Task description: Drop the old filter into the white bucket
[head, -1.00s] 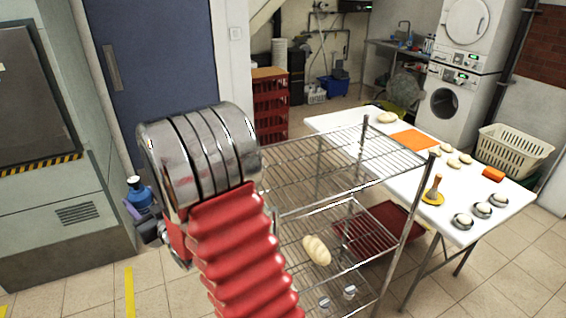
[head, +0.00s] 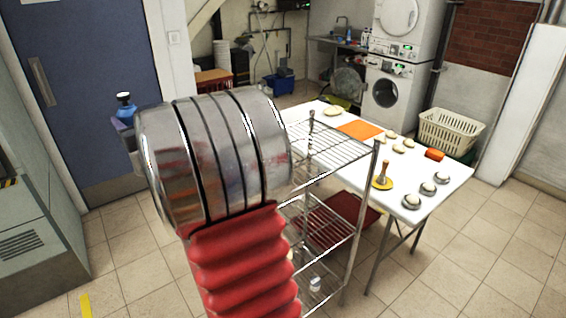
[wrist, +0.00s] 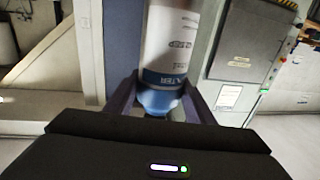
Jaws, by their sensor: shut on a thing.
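My gripper (wrist: 160,100) is shut on the old filter (wrist: 170,45), a white cylinder with a blue band and a blue lower end, seen in the wrist view. The dark jaws stand on both sides of its blue end. My gripper (head: 121,126) is mostly hidden behind my arm there. I cannot make out the white bucket for certain in either view.
A wire shelf rack (head: 335,150) stands close to the right of my arm. Behind it is a white table (head: 455,177) with dough pieces and an orange mat (head: 360,130). A cream basket (head: 450,133) stands at the right. Tiled floor is open at the lower right.

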